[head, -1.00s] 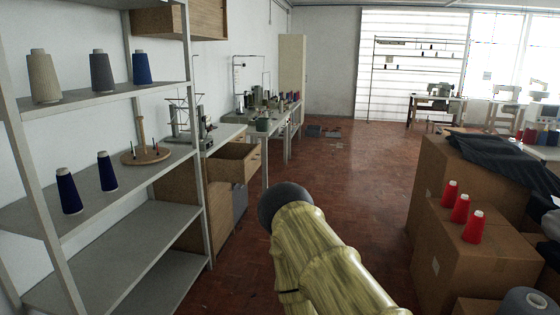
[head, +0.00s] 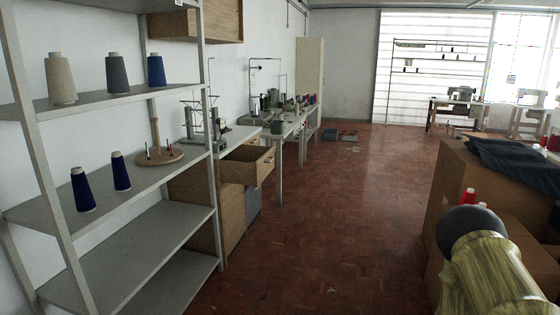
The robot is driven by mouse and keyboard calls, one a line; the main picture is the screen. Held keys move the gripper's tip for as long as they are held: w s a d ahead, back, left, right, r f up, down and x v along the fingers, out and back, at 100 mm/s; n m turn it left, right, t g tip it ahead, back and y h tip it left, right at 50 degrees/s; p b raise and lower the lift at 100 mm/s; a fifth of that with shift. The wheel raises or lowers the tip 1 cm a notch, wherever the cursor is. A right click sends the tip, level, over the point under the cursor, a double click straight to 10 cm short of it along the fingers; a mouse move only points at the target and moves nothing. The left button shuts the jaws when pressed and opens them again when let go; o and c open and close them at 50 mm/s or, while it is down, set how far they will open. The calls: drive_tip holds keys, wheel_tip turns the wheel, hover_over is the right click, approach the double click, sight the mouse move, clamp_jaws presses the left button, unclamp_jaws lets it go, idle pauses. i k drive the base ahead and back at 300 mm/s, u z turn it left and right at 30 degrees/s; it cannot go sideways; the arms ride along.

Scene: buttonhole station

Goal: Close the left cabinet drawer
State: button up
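A wooden cabinet (head: 232,212) stands beneath the worktable, past the shelf rack on the left. Its top drawer (head: 262,167) is pulled out toward the aisle, with its open inside showing. The drawer front faces right, away from the cabinet. Part of the cabinet is hidden behind the shelf rack. My arm shows at the lower right as a yellowish link with a dark rounded end, well apart from the drawer. My gripper itself is not seen.
A grey shelf rack (head: 120,252) with thread cones stands at the near left. Cardboard boxes (head: 452,185) with dark cloth (head: 515,160) and red cones (head: 468,197) stand at the right. A tiled floor aisle (head: 325,215) between them is clear.

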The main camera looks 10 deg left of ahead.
sight(236, 167)
drive_tip(key=z, duration=0.05)
drive_tip(key=i, duration=3.9)
drive_tip(key=u, duration=1.65)
